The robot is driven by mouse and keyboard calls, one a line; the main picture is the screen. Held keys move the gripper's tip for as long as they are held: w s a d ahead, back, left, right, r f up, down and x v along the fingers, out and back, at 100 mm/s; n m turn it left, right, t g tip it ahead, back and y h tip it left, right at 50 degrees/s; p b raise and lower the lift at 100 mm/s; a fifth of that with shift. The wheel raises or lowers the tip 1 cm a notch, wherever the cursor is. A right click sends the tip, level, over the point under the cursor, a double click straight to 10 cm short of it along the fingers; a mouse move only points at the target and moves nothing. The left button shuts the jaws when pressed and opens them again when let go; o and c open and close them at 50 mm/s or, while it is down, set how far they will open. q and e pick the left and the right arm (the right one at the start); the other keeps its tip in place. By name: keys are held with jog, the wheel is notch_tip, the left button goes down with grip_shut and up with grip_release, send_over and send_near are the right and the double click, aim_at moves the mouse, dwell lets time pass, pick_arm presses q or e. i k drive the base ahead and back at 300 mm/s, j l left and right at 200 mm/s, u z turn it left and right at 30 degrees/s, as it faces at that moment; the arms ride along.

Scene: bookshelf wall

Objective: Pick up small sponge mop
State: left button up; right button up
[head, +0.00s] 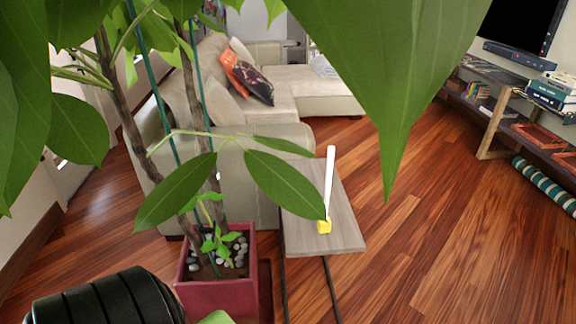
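The small sponge mop (328,187) stands upright, leaning slightly, on a small grey wooden side table (345,236). It has a white handle and a yellow sponge head (323,226) near the table's front part. The tip of a plant leaf overlaps the table beside the sponge head. Neither of my grippers shows in the head view.
A tall plant in a dark red pot (218,293) stands close in front, left of the table, its leaves blocking much of the view. A beige sofa (245,160) is behind. Wooden floor (440,235) lies open to the right, before a shelf unit (495,130).

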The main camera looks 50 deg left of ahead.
aim_at(323, 227)
jog(key=i+l+u, duration=0.1)
jog(key=i+u, duration=0.15)
jog(key=u, duration=0.25)
jog(key=i+l+u, duration=0.25)
jog(key=u, duration=0.2)
jog(key=i+l+u, duration=0.15)
jog(key=u, duration=0.35)
jog(key=i+l+u, duration=0.1)
jog(key=l+u, duration=0.35)
jog(key=i+l+u, duration=0.1)
jog(key=l+u, duration=0.4)
jog(key=j, duration=0.1)
